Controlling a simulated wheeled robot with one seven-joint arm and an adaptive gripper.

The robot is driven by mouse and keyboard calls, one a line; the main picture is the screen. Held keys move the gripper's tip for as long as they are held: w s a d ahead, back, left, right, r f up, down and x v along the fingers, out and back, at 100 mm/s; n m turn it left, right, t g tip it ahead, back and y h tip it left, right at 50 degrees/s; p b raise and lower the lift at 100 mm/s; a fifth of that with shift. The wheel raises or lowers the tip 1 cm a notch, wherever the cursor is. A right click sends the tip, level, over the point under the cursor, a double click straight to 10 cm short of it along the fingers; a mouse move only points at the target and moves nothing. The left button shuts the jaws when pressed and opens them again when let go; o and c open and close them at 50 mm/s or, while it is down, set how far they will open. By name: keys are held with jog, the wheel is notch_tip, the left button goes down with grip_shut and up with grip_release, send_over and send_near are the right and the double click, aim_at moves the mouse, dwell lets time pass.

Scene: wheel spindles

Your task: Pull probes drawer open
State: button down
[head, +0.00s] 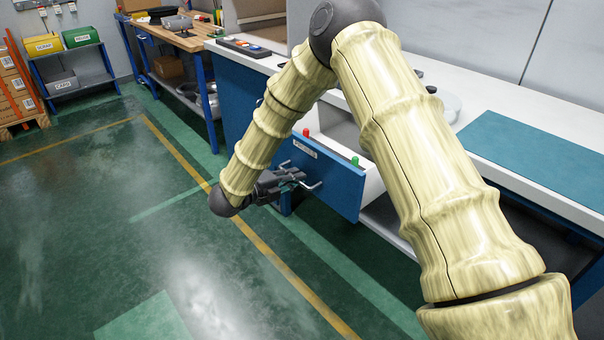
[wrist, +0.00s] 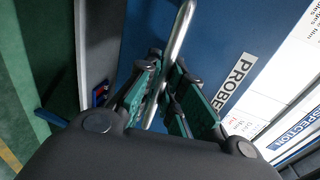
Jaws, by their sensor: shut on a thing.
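The probes drawer (head: 338,180) has a blue front and stands out from the white-topped bench, with part of its pale inside showing. Its label (wrist: 232,82), partly cut off, reads "PROBE" in the wrist view. A bar handle (wrist: 180,38) runs along the front, and its bent end (head: 316,186) shows in the head view. My gripper (head: 294,178) is at the handle, in front of the drawer. In the wrist view my gripper (wrist: 167,98) has its green-padded fingers on both sides of the bar, shut on it. My arm hides part of the drawer and bench.
A red knob (head: 306,132) and a green knob (head: 355,161) show at the drawer's top edge. The bench top (head: 510,160) carries a teal mat (head: 545,155). A wooden-topped bench (head: 175,35) stands at the back. Green floor (head: 90,220) is clear on the left.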

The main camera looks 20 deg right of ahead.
jog(key=shift+f+v, duration=0.2)
jog(key=shift+v, duration=0.8)
jog(key=shift+w+a, duration=0.1)
jog(key=shift+a, duration=0.05)
jog(key=c, duration=1.5)
grip_release()
jog(key=shift+w, duration=0.15)
jog(key=v, duration=1.2)
jog(key=shift+f, duration=0.15)
